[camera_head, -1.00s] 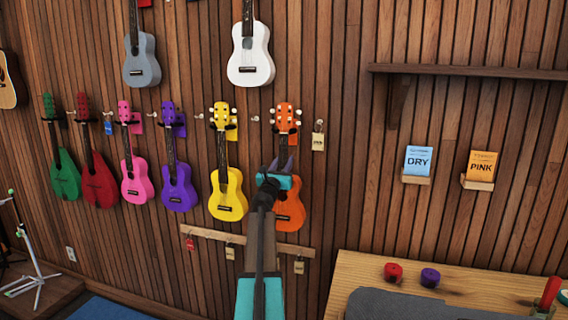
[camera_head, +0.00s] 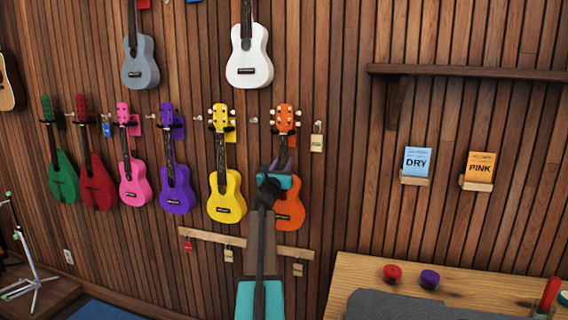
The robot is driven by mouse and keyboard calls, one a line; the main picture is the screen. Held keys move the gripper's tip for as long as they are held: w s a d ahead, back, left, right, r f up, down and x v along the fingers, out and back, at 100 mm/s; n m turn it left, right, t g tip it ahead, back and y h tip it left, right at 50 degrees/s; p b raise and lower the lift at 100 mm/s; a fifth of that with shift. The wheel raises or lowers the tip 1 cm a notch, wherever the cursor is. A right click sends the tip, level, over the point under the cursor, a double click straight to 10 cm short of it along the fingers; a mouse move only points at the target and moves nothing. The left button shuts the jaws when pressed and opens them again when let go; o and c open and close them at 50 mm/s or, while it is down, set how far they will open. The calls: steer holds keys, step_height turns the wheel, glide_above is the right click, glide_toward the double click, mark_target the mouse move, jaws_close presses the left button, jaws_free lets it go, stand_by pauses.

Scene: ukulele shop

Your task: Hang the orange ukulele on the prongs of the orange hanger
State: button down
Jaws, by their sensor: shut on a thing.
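The orange ukulele (camera_head: 291,211) is upright against the slatted wall, at the right end of the row of coloured ukuleles. Its headstock (camera_head: 285,117) is level with the yellow one's. My gripper (camera_head: 280,172) is in front of its neck and upper body and is shut on it. My arm hides the left part of the orange body and the grip itself. The orange hanger is mostly hidden behind the headstock, with a dark prong piece (camera_head: 290,132) showing near it. I cannot tell whether the headstock rests on the prongs.
The yellow ukulele (camera_head: 226,197) hangs close on the left, with several others beyond it. A tag (camera_head: 317,140) hangs on the right. A wooden rail (camera_head: 245,243) with tags runs below. A wooden table (camera_head: 370,269) stands at the lower right.

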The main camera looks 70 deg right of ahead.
steer(key=shift+s+a, duration=0.15)
steer(key=shift+a, duration=0.05)
stand_by(0.7)
steer(key=c, duration=1.2)
jaws_free()
steer(key=shift+r, duration=0.1)
steer(key=shift+a, duration=0.25)
steer(key=shift+a, duration=0.8)
steer(key=shift+a, duration=0.15)
steer(key=shift+s+a, duration=0.15)
steer(key=shift+a, duration=0.95)
steer(key=shift+a, duration=0.15)
